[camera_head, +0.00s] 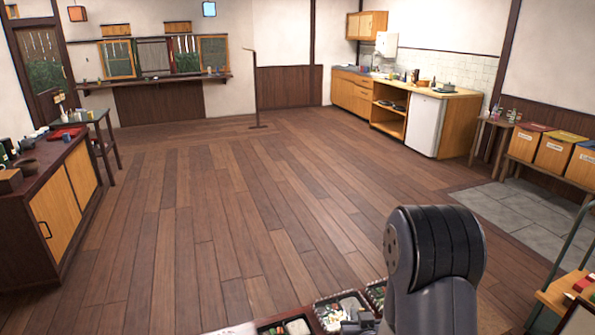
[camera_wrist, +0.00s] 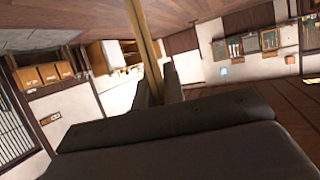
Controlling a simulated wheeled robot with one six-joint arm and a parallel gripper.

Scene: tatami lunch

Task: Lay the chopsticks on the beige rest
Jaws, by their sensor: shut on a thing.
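The chopsticks (camera_wrist: 146,45) show in the wrist view as a narrow tan length. They rise from between the dark fingers of my gripper (camera_wrist: 158,88) and run up to the top edge of the picture. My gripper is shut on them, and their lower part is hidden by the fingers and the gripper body. The wrist view is tilted and looks out over the room, with no table surface under the chopsticks in sight. I cannot make out the beige rest in either view. In the head view my arm hides part of the near table.
Lunch boxes with food (camera_head: 340,308) stand on a near table at the bottom edge of the head view. A wooden cabinet (camera_head: 55,205) is at left, a kitchen counter (camera_head: 425,100) at back right, and bins (camera_head: 555,148) at right.

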